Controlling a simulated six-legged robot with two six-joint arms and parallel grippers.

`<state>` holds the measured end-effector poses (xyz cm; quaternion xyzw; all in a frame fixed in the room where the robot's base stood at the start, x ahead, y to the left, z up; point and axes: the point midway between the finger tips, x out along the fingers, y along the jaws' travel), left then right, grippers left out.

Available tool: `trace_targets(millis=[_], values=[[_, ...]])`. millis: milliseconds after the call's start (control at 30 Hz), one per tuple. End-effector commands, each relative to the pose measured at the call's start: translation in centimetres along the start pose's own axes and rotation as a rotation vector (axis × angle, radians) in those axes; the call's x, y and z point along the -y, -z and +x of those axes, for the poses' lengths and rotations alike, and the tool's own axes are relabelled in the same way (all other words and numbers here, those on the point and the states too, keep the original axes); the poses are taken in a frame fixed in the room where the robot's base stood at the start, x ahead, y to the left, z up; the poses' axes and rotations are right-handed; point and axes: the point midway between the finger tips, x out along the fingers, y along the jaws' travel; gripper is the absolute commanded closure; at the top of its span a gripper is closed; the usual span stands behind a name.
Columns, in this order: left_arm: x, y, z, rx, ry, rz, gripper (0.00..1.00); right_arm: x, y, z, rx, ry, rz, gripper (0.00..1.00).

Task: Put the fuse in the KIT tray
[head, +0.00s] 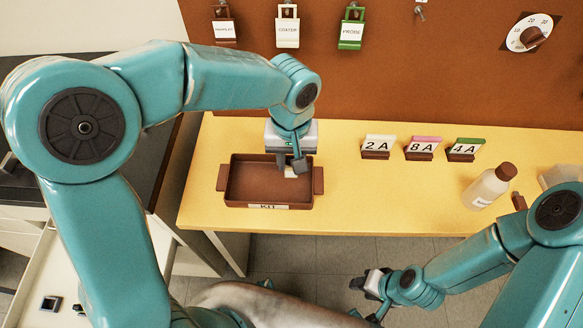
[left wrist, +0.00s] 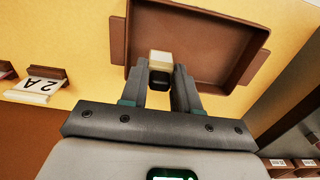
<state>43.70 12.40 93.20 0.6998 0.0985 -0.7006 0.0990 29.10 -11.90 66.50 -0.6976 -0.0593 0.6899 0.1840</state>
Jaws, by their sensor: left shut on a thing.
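The KIT tray (head: 240,188) is a brown open box with side handles and a "KIT" label on its front; it stands at the left end of the yellow bench. It also shows in the left wrist view (left wrist: 215,40). My left gripper (head: 289,167) is over the tray's right part. In the left wrist view my left gripper (left wrist: 172,72) is shut on a small fuse (left wrist: 160,60) with a cream end and a dark part. I cannot tell whether the fuse touches the tray floor. My right gripper (head: 370,287) is low, in front of the bench; its jaws are unclear.
Stands marked 2A (head: 377,147), 8A (head: 422,148) and 4A (head: 465,150) are right of the tray. A bottle (head: 489,187) stands farther right. The bench between tray and bottle is clear in front of the stands.

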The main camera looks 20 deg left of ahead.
Motion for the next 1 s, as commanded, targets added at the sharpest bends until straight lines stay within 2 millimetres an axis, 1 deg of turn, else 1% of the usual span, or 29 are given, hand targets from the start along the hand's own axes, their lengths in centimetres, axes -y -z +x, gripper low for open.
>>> trace_targets(millis=[200, 267, 333, 567, 700, 733, 767, 800, 1000], values=[[0.0, 0.1, 3.4, 0.003, 0.002, 0.0, 1.0, -0.1, 0.0, 0.2, 0.0, 0.0, 0.0, 0.57], [0.0, 0.2, 4.0, 0.002, 0.001, 0.0, 1.0, -0.1, 0.0, 0.2, 0.0, 0.0, 0.0, 0.57], [-0.1, 0.2, 4.3, 0.0, -0.001, 0.0, 1.0, -0.1, 0.0, 0.2, 0.0, 0.0, 0.0, 0.57], [-0.1, 0.2, 4.3, 0.0, -0.001, 0.0, 1.0, -0.1, 0.0, 0.2, 0.0, 0.0, 0.0, 0.57], [-0.1, 0.2, 4.8, 0.0, -0.001, 0.0, 1.0, -0.3, 0.0, 0.8, 0.0, 0.0, 0.0, 0.57], [-0.1, 0.2, 4.6, 0.0, -0.001, 0.0, 0.6, -0.2, 0.0, 0.6, 0.0, 0.0, 0.0, 0.57], [-0.1, 0.2, 4.6, 0.0, -0.001, 0.0, 0.5, -0.2, 0.0, 0.6, 0.0, 0.0, 0.0, 0.57], [-0.1, 0.2, 4.6, 0.0, -0.001, 0.0, 0.44, -0.2, 0.0, 0.6, 0.0, 0.0, 0.0, 0.57], [-0.1, 0.2, 4.6, 0.0, -0.001, 0.0, 0.44, -0.2, 0.0, 0.5, 0.0, 0.0, 0.0, 0.57]])
